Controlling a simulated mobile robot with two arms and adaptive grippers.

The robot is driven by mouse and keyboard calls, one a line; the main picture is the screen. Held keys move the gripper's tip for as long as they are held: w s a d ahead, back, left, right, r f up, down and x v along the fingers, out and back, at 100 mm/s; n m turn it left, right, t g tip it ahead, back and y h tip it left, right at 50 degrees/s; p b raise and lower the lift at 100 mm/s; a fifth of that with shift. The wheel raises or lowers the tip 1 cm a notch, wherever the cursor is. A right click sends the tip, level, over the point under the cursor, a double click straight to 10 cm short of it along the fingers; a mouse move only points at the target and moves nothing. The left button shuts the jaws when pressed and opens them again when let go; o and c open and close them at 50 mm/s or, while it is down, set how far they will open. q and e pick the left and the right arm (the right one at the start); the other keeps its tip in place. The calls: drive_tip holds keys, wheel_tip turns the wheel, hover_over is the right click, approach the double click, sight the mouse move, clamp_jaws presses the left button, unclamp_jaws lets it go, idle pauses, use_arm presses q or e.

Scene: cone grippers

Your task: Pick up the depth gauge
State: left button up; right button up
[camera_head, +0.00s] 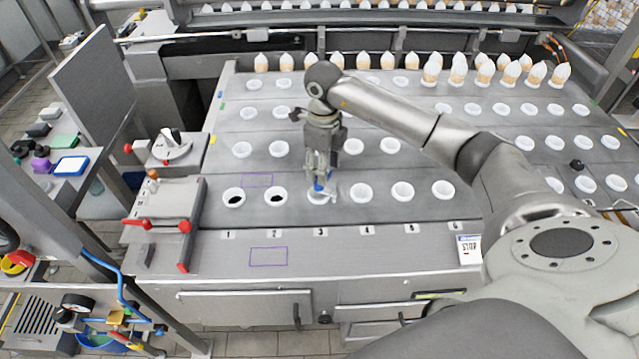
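My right gripper (321,172) reaches in from the right and points down over the white cup (318,197) in the row nearest the front, above label 3. A small blue thing (322,184), possibly the depth gauge, shows at its fingertips, just above or in that cup. It is too small and too covered by the fingers to tell whether the gripper is shut on it. My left gripper is not in view.
Several white cups stand in rows on the grey table (400,228); cups 1 (234,197) and 2 (275,196) look dark inside. Cones (457,72) stand along the back. A fixture with red handles (165,225) is at the left. An empty purple outline (268,257) marks the front.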

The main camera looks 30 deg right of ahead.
sight(323, 190)
drive_tip(key=shift+w+f, duration=0.2)
drive_tip(key=shift+f, duration=0.15)
drive_tip(key=f+p, duration=0.1)
drive_tip(key=a+f+p, duration=0.1)
drive_tip(key=shift+f+p, duration=0.35)
drive_tip(key=shift+p, duration=0.05)
wheel_tip(323, 190, down, 2)
drive_tip(key=shift+s, duration=0.1)
drive_tip(key=shift+d+f, duration=0.1)
drive_tip(key=shift+f, duration=0.05)
drive_tip(key=shift+c, duration=1)
drive_tip(key=c, duration=0.7)
clamp_jaws()
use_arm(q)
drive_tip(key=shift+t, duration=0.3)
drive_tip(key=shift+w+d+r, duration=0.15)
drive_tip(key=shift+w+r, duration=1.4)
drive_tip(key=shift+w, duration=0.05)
